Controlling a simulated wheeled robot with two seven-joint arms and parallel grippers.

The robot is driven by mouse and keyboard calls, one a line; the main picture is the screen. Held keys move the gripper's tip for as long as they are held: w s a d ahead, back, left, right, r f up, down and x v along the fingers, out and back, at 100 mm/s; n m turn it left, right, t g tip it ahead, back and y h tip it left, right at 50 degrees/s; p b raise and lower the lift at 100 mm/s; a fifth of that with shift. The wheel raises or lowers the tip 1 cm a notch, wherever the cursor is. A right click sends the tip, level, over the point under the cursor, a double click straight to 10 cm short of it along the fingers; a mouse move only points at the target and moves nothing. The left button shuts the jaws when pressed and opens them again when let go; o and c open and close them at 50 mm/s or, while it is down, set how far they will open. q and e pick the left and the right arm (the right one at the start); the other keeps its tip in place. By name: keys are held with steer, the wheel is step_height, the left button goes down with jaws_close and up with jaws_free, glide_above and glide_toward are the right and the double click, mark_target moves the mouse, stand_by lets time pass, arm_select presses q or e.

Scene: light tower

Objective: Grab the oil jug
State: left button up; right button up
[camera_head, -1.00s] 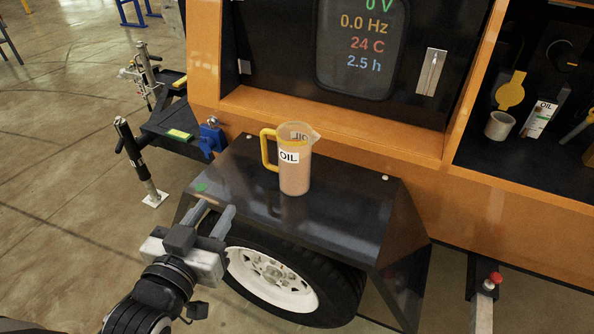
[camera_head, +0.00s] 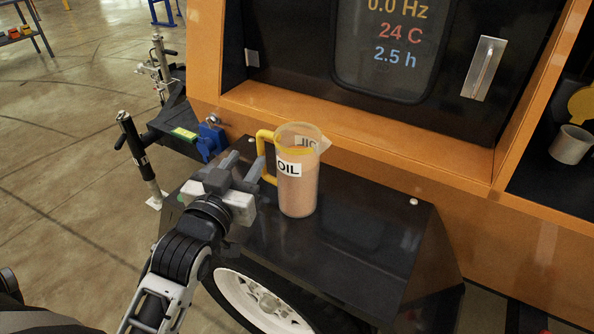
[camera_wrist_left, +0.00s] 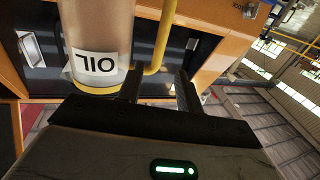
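The oil jug (camera_head: 297,185) is clear with a yellow rim, a yellow handle (camera_head: 264,143) on its left side and an OIL label. It stands upright on the black fender (camera_head: 350,215) of the orange unit. My left gripper (camera_head: 243,167) is open just left of the jug, with its fingertips close to the handle. In the left wrist view the jug (camera_wrist_left: 97,30) appears upside down, and the yellow handle (camera_wrist_left: 160,40) shows between or just beyond the two fingers (camera_wrist_left: 158,88). I cannot tell whether the fingers touch it. My right gripper is not in view.
The orange housing (camera_head: 400,140) with its display panel (camera_head: 392,45) rises behind the fender. A wheel (camera_head: 260,300) sits below the fender's front edge. A blue clamp (camera_head: 211,138) is behind my gripper. A grey cup (camera_head: 571,145) stands in a compartment at the right.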

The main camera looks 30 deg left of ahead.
mark_target(259, 147)
arm_select(q)
steer(key=shift+w+a+f+b, duration=0.1)
steer(key=shift+w+a, duration=0.05)
steer(key=shift+w, duration=1)
steer(key=shift+w+a+f+b, duration=0.1)
steer(key=shift+w+a+b, duration=0.05)
steer(key=shift+w, duration=1.05)
steer(key=shift+w+a+f+b, duration=0.1)
steer(key=shift+w+a, duration=0.05)
steer(key=shift+w, duration=1)
jaws_close()
steer(key=shift+r, duration=0.1)
